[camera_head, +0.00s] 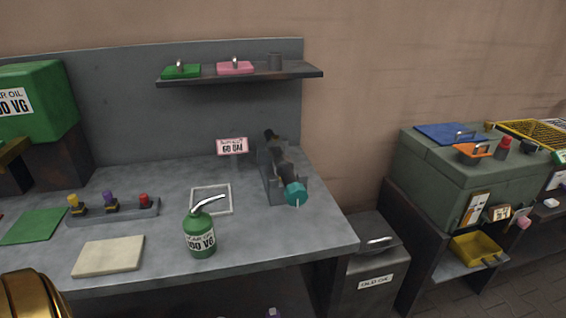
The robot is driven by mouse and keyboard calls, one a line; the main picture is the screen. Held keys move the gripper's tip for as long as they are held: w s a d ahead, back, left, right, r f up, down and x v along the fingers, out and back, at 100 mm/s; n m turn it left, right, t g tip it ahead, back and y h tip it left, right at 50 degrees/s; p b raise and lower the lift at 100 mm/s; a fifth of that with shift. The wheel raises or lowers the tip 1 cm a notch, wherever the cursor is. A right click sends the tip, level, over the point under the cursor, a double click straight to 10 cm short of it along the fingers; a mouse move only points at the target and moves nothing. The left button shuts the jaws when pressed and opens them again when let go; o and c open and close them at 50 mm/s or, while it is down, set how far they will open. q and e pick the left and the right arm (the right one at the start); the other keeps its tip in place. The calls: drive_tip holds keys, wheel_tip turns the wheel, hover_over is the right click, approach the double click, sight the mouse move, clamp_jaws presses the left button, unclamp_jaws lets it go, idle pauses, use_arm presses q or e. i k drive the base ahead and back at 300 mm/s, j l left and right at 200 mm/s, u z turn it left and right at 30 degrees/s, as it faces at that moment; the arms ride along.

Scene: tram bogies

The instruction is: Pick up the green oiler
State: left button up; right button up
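The green oiler (201,236) stands upright on the grey workbench (330,237), close to its front edge. It has a light label with dark lettering and a silver spout that bends up to the right. Nothing touches it, and it stands just in front of a pale square outline (211,200) on the bench top. A gold rounded shape at the lower left corner is cut off by the frame; I cannot tell what it is. Neither of my grippers shows in this view.
A cream pad (109,256) lies left of the oiler. A rack with coloured knobs (115,209) is behind it. A dark holder with a teal-ended tool (295,193) stands to the right. A shelf (240,77) hangs above. A grey bin (370,275) stands beside the bench.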

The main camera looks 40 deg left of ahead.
sight(197, 225)
drive_tip(key=j+u, duration=0.1)
drive_tip(key=u, duration=1.6)
